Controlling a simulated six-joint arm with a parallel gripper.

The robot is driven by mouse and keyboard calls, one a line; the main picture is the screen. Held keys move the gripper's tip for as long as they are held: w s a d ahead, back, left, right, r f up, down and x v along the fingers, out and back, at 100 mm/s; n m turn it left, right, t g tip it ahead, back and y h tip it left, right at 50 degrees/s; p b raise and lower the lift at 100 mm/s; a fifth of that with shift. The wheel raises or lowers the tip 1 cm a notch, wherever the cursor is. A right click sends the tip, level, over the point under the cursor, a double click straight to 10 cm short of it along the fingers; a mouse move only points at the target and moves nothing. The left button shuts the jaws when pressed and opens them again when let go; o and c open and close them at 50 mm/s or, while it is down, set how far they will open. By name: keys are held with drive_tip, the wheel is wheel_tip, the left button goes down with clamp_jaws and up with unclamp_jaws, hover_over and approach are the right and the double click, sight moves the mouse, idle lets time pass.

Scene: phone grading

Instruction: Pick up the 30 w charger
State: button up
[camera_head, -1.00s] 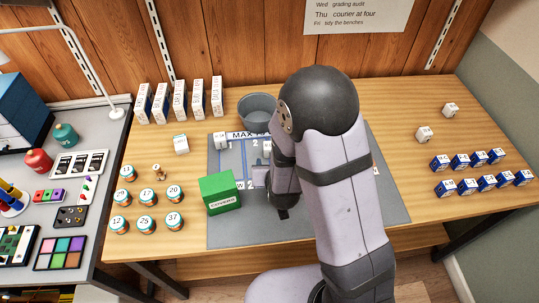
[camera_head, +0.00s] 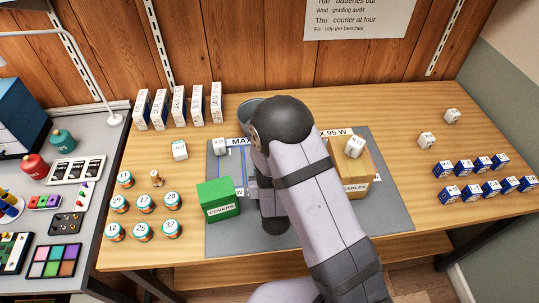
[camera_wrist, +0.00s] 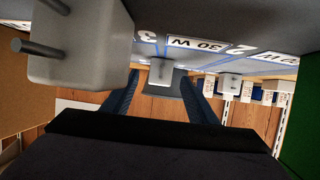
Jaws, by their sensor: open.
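In the wrist view my gripper (camera_wrist: 159,78) is open, with its two blue fingers apart and nothing between their pads. A small white charger (camera_wrist: 161,71) shows beyond the gap between the fingertips, below a mat label (camera_wrist: 198,44) reading "30 W". A second white charger (camera_wrist: 229,83) is to its right. A large, near white charger (camera_wrist: 80,42) with metal prongs fills the upper left. No rating is readable on any charger. In the head view my arm hides the gripper and the mat's middle. One white charger (camera_head: 220,147) shows on the mat's left part.
A green COVERS box (camera_head: 218,203) stands left of my arm. A cardboard CABLES box (camera_head: 357,172), right of it, carries a white charger (camera_head: 355,146). White chargers (camera_head: 427,141) and blue boxes (camera_head: 484,163) stand at right, labelled jars (camera_head: 143,203) at left.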

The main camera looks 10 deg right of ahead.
drive_tip(key=shift+p+x, duration=0.9)
drive_tip(key=shift+x, duration=1.7)
drive_tip(key=c, duration=1.2)
